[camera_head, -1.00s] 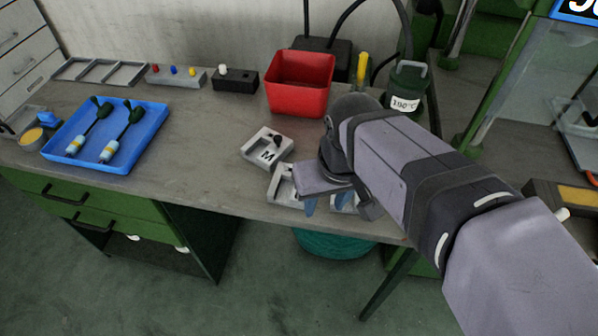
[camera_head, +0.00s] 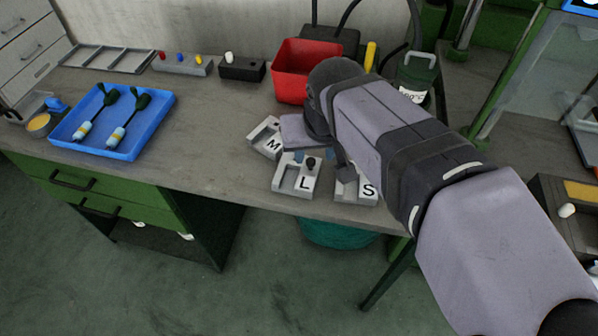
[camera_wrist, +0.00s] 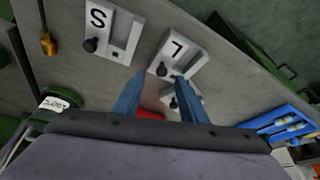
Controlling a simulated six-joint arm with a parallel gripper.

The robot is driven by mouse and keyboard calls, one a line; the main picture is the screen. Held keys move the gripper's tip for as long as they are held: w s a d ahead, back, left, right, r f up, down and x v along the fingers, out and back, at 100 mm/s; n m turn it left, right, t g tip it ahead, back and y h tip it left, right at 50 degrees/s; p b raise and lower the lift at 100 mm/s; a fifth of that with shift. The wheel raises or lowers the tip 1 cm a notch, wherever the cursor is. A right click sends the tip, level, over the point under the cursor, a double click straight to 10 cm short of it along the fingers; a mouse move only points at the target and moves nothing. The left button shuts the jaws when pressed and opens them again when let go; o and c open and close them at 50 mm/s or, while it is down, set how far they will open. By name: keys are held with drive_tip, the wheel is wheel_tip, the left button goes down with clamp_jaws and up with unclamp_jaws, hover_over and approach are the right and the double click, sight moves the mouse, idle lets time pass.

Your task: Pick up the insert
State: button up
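Which object is the insert is not clear. Two green-topped plugs with pale blue and yellow bodies lie in the blue tray; the left one (camera_head: 91,118) and right one (camera_head: 127,122) show in the head view. Three light grey blocks marked M (camera_head: 266,138), L (camera_head: 294,177) and S (camera_head: 352,188) have dark knobs where visible. The wrist view shows S (camera_wrist: 115,33), L (camera_wrist: 178,55) and part of M (camera_wrist: 183,98). My gripper (camera_wrist: 160,92) has its blue fingers apart, with nothing visible held, above the blocks near M and L. In the head view the hand partly hides M.
The blue tray (camera_head: 150,143) is at the left. A red bin (camera_head: 290,88) stands behind my arm, next to a green canister (camera_head: 414,78). Button boxes (camera_head: 182,64) stand along the back. Bench space between the tray and the blocks is clear.

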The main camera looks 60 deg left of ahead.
sight(311, 161)
drive_tip(key=shift+x, duration=2.3)
drive_tip(key=shift+s, duration=0.15)
clamp_jaws()
drive_tip(key=shift+a+r, duration=0.1)
